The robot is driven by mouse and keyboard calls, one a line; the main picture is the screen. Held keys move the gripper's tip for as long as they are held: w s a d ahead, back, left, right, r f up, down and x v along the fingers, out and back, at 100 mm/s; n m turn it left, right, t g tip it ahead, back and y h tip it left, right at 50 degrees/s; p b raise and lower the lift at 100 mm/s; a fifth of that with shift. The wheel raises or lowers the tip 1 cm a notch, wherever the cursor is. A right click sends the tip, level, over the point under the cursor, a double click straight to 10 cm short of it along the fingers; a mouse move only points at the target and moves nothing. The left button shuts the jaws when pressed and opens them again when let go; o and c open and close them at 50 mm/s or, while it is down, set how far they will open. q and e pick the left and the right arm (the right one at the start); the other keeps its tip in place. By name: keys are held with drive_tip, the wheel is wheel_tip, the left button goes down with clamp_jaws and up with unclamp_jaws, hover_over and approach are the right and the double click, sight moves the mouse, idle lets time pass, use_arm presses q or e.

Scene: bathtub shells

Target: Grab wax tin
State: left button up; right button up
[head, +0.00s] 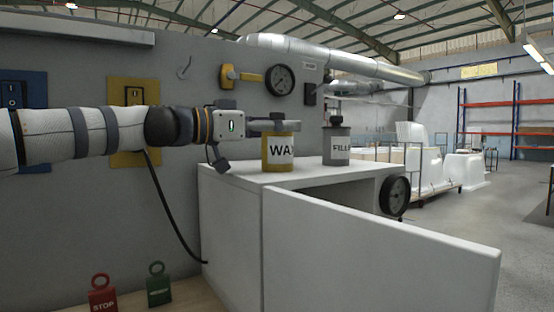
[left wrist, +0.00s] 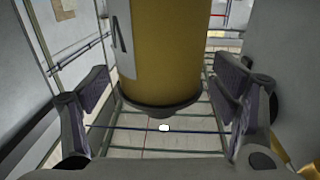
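The wax tin (head: 278,167) is yellow with a white label reading "WA" and a grey top. It stands upright on the white cabinet top (head: 236,172). My left gripper (head: 275,125) reaches in from the left, level with the tin's upper part. In the left wrist view the tin (left wrist: 165,60) stands between the two spread fingers of my left gripper (left wrist: 160,100), with a gap on each side. The gripper is open and not closed on it. My right gripper is in neither view.
A grey filler tin (head: 337,152) stands right of the wax tin on the cabinet. A white panel (head: 390,255) is in front, with a black dial (head: 395,196) behind it. A red stop tag (head: 102,298) and a green tag (head: 159,290) are at lower left.

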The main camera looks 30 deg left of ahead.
use_arm(q)
clamp_jaws()
drive_tip(key=shift+r, duration=0.1)
